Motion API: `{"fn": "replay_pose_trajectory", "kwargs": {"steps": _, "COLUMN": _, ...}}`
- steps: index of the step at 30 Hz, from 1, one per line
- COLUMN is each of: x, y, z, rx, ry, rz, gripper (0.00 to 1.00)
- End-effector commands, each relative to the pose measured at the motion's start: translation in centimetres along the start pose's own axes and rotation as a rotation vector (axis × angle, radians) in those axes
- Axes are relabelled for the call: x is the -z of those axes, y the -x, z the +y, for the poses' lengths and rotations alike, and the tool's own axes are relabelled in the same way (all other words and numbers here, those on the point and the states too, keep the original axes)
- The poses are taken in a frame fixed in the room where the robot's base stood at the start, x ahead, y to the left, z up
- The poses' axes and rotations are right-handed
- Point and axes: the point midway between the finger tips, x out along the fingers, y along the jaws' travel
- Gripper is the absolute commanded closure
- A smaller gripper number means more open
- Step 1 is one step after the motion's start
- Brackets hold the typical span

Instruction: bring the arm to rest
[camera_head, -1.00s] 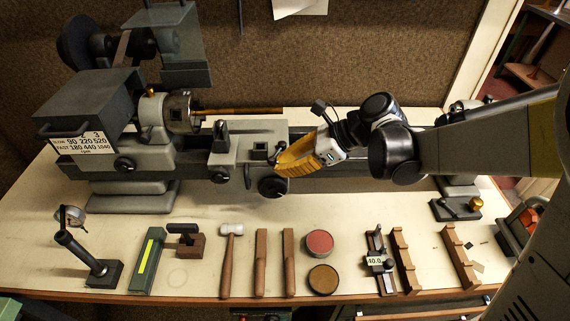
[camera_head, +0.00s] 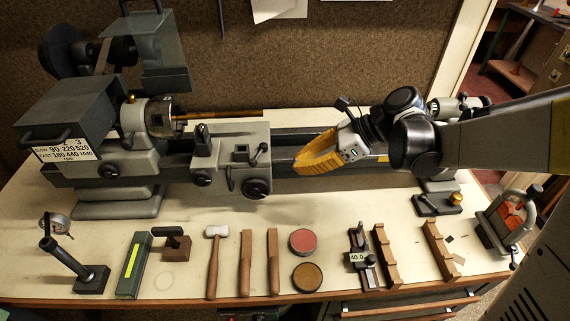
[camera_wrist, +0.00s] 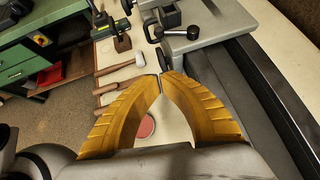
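My gripper (camera_head: 298,166) has yellow-orange ribbed fingers and hangs over the lathe bed, right of the carriage (camera_head: 230,150). The arm reaches in from the right. In the wrist view, the two fingers of my gripper (camera_wrist: 160,78) curve together and meet at their tips. Nothing is seen between them. The gripper looks apart from the carriage, but its height over the bed is hard to judge.
The lathe headstock (camera_head: 68,122) stands at left, with a brass-coloured rod (camera_head: 225,114) in its chuck. A mallet (camera_head: 215,258), a red tin (camera_head: 302,240), a brown tin (camera_head: 307,277) and wooden blocks (camera_head: 384,255) lie along the bench front. The corkboard wall is behind.

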Motion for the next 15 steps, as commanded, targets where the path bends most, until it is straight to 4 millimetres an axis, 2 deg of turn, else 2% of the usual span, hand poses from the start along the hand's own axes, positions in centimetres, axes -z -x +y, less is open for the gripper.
{"fn": "replay_pose_trajectory", "kwargs": {"steps": 1, "x": -0.3, "y": 1.5, "z": 0.0, "rx": 0.003, "ry": -0.003, "rz": 0.0, "gripper": 1.0}}
{"fn": "replay_pose_trajectory", "kwargs": {"steps": 6, "x": -0.2, "y": 4.3, "z": 0.2, "rx": 0.001, "ry": -0.001, "rz": 0.0, "gripper": 1.0}}
{"fn": "replay_pose_trajectory", "kwargs": {"steps": 10, "x": -0.1, "y": 5.3, "z": 0.3, "rx": 0.001, "ry": 0.0, "rz": 0.0, "gripper": 1.0}}
{"fn": "replay_pose_trajectory", "kwargs": {"steps": 15, "x": -0.1, "y": 5.6, "z": 0.4, "rx": 0.001, "ry": 0.006, "rz": 0.003, "gripper": 1.0}}
